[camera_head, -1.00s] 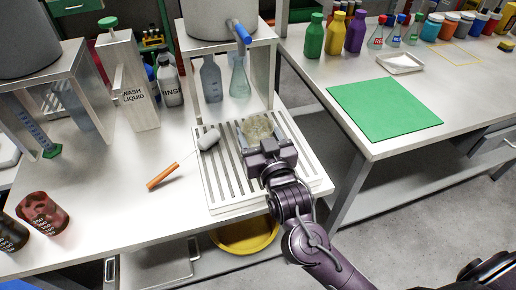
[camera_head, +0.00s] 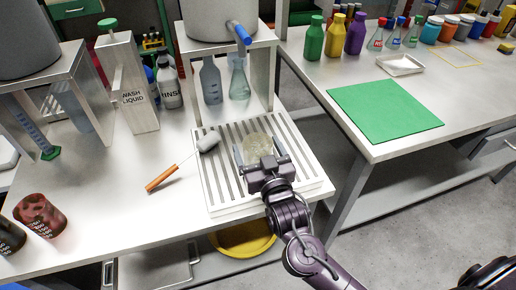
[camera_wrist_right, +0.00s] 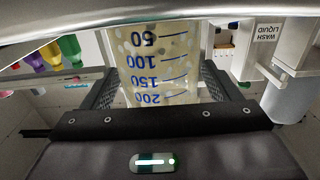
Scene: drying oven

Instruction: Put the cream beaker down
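The cream beaker (camera_head: 257,144) stands on the slatted white draining rack (camera_head: 222,196), at its right part. In the right wrist view the beaker (camera_wrist_right: 160,62) shows blue graduation marks and looks upright, since that view is upside down. My right gripper (camera_head: 262,152) is around the beaker, one finger on each side. The fingers (camera_wrist_right: 160,88) are spread, with a narrow gap showing beside the glass. The beaker's base is hidden in the head view. My left gripper is not in view.
A grey-headed brush with an orange handle (camera_head: 161,178) lies partly on the rack's left edge. A metal stand (camera_head: 262,60) with bottles beneath is behind the rack. A red beaker (camera_head: 42,215) stands at the left. A green mat (camera_head: 385,108) lies on the right table.

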